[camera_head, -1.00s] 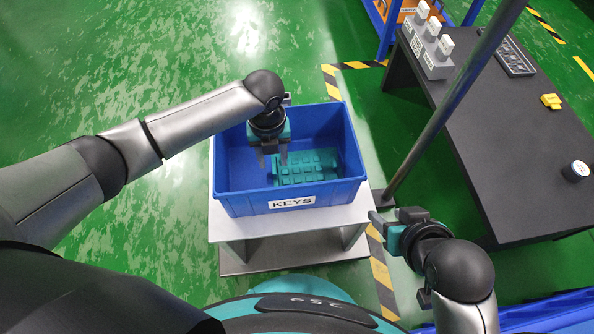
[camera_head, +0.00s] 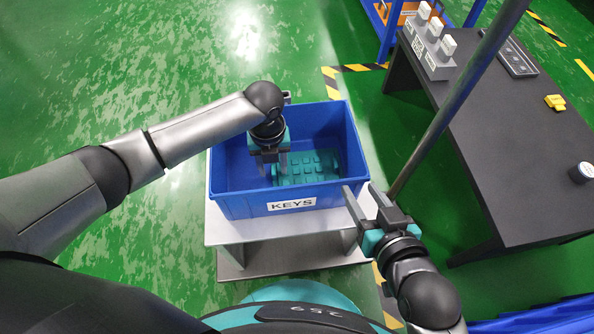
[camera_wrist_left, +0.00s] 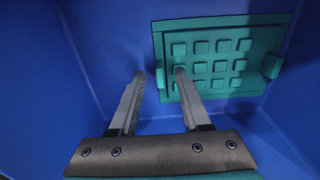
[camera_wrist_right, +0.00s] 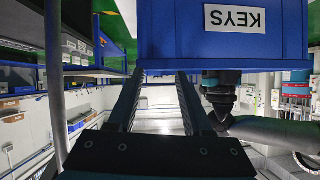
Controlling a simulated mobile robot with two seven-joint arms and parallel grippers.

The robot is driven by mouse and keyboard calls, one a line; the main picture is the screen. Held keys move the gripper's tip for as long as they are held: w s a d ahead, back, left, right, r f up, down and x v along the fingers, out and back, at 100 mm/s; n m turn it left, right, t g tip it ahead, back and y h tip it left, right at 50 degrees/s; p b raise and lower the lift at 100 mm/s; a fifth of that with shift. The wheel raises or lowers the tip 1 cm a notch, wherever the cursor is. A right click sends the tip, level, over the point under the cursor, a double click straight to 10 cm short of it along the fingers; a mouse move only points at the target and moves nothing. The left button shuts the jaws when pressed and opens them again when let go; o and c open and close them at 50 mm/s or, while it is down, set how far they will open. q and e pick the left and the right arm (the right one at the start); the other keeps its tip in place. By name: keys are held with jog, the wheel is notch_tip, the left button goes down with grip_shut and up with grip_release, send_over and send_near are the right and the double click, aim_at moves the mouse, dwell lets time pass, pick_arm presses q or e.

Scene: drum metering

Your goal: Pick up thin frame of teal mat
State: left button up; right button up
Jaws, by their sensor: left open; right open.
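The teal mat (camera_head: 308,167) lies in the blue bin labelled KEYS (camera_head: 235,203). It has a thin raised frame and rows of square pads, and the left wrist view shows it (camera_wrist_left: 222,91) too. My left gripper (camera_head: 272,171) points down inside the bin, open and empty. In the left wrist view its fingers (camera_wrist_left: 160,74) are apart, the right one overlapping the mat's left part; I cannot tell whether they touch. My right gripper (camera_head: 367,203) is open and empty outside the bin's front right corner. The arm partly hides the mat's left end in the head view.
The bin stands on a light grey stand (camera_head: 300,228). A grey post (camera_head: 440,118) rises to the right of it.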

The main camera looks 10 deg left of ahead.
pick_arm(q)
grip_shut()
dwell(0.3)
dwell(0.3)
